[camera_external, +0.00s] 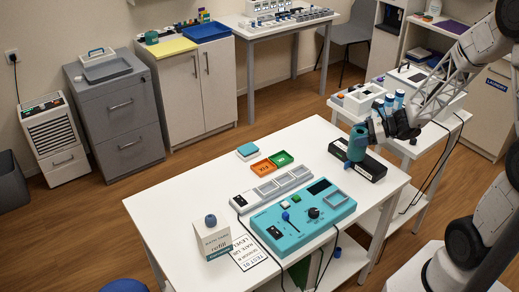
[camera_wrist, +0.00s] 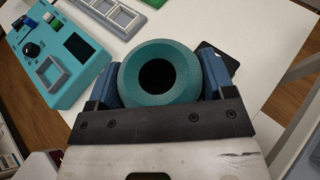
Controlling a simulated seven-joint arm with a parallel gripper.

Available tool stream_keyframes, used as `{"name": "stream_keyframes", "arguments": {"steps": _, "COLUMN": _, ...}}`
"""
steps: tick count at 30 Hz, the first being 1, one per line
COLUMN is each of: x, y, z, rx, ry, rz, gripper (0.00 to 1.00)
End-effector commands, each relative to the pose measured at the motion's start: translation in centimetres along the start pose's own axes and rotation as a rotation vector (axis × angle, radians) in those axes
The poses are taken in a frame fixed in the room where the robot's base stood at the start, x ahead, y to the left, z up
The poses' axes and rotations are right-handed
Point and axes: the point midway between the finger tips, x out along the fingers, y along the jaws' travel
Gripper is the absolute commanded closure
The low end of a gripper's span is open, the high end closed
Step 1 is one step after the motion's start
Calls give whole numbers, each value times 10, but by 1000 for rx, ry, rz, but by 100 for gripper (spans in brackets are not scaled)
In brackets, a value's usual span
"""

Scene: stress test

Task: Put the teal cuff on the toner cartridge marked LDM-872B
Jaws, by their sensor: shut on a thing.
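My gripper (camera_external: 374,131) is shut on the teal cuff (camera_external: 357,144), a short round sleeve with a dark hole. In the wrist view the cuff (camera_wrist: 135,88) sits between the two blue fingers, its hole facing the camera. A long black box (camera_external: 372,169) with a white label lies at the table's right side, likely the toner cartridge; its marking is too small to read. The cuff overlaps the box's left part in the outside view; I cannot tell whether they touch. In the wrist view a black piece (camera_wrist: 230,60) shows behind the right finger, mostly hidden.
A teal control panel (camera_external: 302,222) and a grey tray strip (camera_external: 270,187) lie on the white table (camera_external: 190,205). Orange (camera_external: 264,168) and green (camera_external: 281,159) trays lie behind. A white carton (camera_external: 213,238) stands at the front left. A side table (camera_external: 400,146) with equipment stands beyond.

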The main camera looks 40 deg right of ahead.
Motion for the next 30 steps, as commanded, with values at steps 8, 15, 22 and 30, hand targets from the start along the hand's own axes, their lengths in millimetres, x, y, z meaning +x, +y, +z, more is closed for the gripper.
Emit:
{"name": "stream_keyframes", "arguments": {"steps": 8, "x": 0, "y": 0, "z": -1, "rx": 0, "ry": 0, "rz": 0, "gripper": 0}}
{"name": "stream_keyframes", "arguments": {"steps": 15, "x": 0, "y": 0, "z": 0, "rx": 0, "ry": 0, "rz": 0, "gripper": 0}}
{"name": "stream_keyframes", "arguments": {"steps": 22, "x": -8, "y": -1, "z": 2, "rx": 1, "ry": -1, "rz": -2, "gripper": 0}}
{"name": "stream_keyframes", "arguments": {"steps": 30, "x": -31, "y": -1, "z": 2, "rx": 0, "ry": 0, "rz": -3, "gripper": 0}}
